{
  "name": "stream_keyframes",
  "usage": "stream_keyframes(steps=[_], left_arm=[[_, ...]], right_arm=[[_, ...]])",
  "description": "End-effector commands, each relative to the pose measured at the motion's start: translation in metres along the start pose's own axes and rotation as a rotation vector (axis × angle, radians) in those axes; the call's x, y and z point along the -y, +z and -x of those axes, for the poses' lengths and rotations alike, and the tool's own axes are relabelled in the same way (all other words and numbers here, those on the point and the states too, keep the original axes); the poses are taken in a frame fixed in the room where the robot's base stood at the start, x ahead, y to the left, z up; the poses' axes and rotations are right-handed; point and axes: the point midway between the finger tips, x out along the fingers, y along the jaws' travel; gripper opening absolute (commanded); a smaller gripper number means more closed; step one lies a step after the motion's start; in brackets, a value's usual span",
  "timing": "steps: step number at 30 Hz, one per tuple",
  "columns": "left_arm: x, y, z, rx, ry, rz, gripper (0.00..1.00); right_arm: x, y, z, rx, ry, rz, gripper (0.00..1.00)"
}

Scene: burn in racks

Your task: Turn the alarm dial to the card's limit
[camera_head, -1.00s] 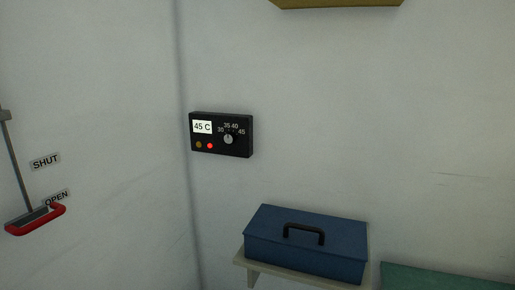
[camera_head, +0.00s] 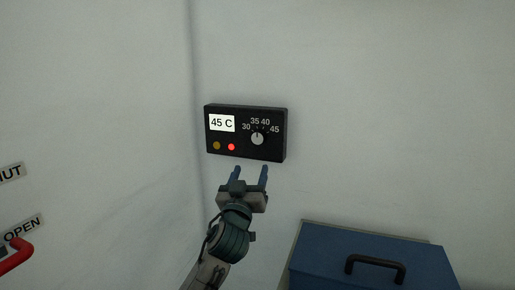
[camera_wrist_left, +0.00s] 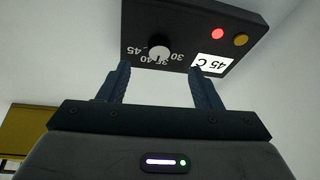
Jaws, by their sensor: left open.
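A black alarm box (camera_head: 246,149) is on the wall, with a white card reading "45 C" (camera_head: 222,123) at its upper left. Its round pale dial (camera_head: 257,138) has the marks 30, 35, 40 and 45 around its top. The dial's pointer seems to point up, between 35 and 40. My left gripper (camera_head: 250,170) is open and empty, just below the box in the head view. In the left wrist view the box is upside down and the dial (camera_wrist_left: 158,47) lies ahead, between and beyond the open fingers. My right gripper is not in view.
A red lamp (camera_head: 231,147) is lit beside an amber lamp (camera_head: 216,145) on the box. A blue toolbox (camera_head: 325,262) with a black handle is at the lower right. A red lever handle (camera_head: 15,255) is at the lower left. The wall around the box is clear.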

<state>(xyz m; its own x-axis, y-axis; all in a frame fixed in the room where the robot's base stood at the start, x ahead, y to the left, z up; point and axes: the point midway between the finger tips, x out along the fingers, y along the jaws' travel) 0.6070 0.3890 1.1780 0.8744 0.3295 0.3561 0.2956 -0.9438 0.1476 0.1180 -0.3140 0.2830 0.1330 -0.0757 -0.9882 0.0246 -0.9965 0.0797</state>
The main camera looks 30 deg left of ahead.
Motion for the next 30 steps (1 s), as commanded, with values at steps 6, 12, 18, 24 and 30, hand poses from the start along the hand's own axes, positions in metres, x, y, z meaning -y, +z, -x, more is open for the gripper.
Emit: stream_keyframes(steps=[6, 12, 18, 24, 30], left_arm=[[-0.002, -0.016, -0.016, -0.025, 0.001, 0.011, 0.58], [-0.002, -0.018, -0.056, -0.024, 0.002, 0.011, 0.58], [-0.002, -0.017, -0.088, -0.022, 0.002, 0.01, 0.58], [-0.002, -0.015, -0.103, -0.022, 0.003, 0.01, 0.58], [-0.002, -0.014, -0.105, -0.022, 0.003, 0.01, 0.58]], right_arm=[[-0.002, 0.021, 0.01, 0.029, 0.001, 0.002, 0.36], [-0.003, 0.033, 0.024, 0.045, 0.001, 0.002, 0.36], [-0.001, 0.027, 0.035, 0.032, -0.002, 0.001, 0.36], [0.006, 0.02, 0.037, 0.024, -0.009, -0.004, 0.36], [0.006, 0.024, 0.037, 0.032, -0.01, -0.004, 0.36]])
